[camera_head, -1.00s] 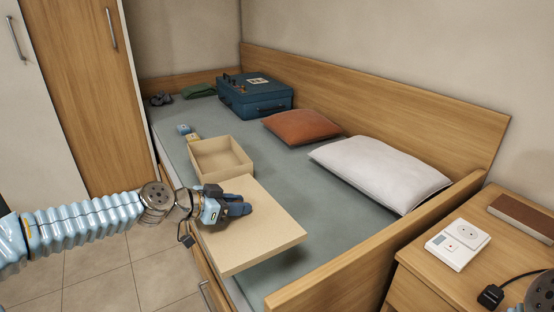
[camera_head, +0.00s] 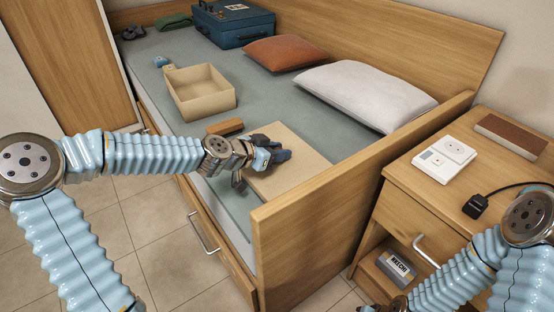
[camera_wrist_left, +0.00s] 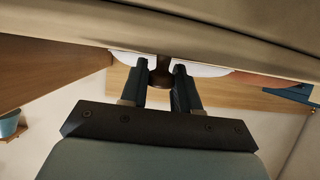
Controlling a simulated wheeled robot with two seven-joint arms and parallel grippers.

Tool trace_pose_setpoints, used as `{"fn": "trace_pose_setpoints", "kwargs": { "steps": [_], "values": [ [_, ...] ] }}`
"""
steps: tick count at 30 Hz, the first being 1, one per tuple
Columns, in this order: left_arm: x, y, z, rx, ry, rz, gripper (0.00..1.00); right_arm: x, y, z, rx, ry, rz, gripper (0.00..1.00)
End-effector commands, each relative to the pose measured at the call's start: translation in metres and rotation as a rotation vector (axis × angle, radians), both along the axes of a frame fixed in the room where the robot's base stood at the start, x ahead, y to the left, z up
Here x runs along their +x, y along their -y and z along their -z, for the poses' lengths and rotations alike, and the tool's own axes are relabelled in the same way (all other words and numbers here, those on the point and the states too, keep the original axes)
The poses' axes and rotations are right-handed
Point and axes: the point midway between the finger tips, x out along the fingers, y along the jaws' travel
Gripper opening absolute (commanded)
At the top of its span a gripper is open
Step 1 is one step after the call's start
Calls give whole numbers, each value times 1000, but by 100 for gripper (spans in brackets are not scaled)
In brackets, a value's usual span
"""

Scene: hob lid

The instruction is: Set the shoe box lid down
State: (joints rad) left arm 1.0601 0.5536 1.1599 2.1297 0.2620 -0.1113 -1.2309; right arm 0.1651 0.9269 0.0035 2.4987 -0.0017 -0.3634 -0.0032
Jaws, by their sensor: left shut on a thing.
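The shoe box lid (camera_head: 300,171) is a flat tan panel over the near end of the bed, close to the wooden end board. My left gripper (camera_head: 280,150) is on top of it. In the left wrist view the left fingers (camera_wrist_left: 160,88) are shut around a small brown knob (camera_wrist_left: 160,75) on the lid, whose tan face (camera_wrist_left: 150,25) fills the top. I cannot tell whether the lid touches the mattress. The open, empty tan shoe box (camera_head: 203,104) stands farther along the bed. Only a dark sliver, perhaps my right gripper, shows at the bottom right.
A brown block (camera_head: 226,127) lies between box and lid. An orange cushion (camera_head: 287,53), white pillow (camera_head: 368,93) and blue case (camera_head: 236,24) lie along the back. The end board (camera_head: 340,200) rises beside the lid. A nightstand (camera_head: 440,190) stands right.

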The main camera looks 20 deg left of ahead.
Motion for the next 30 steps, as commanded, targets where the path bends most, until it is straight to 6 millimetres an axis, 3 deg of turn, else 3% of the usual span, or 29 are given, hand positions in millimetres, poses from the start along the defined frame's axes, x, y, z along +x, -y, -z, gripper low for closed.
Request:
{"fn": "trace_pose_setpoints", "kwargs": {
  "steps": [4, 16, 17, 21, 30],
  "values": [
    [-1, -1, 22, -4, -4, -3, 0, 0, 1, 2, -1, 0, 1, 43],
    [-1, -2, 29, -1, -2, -3, 0, 1, 2, 7, -2, 1, 3, 43],
    [-1, -2, 28, -1, -2, -3, 34, 1, 2, 6, -2, 1, 3, 43],
    [-1, -2, 27, -1, -2, -2, 55, 1, 2, 5, -2, 1, 3, 43],
    [-1, -2, 26, -1, -2, -2, 56, 0, 1, 4, -2, 1, 3, 43]
  ]
}}
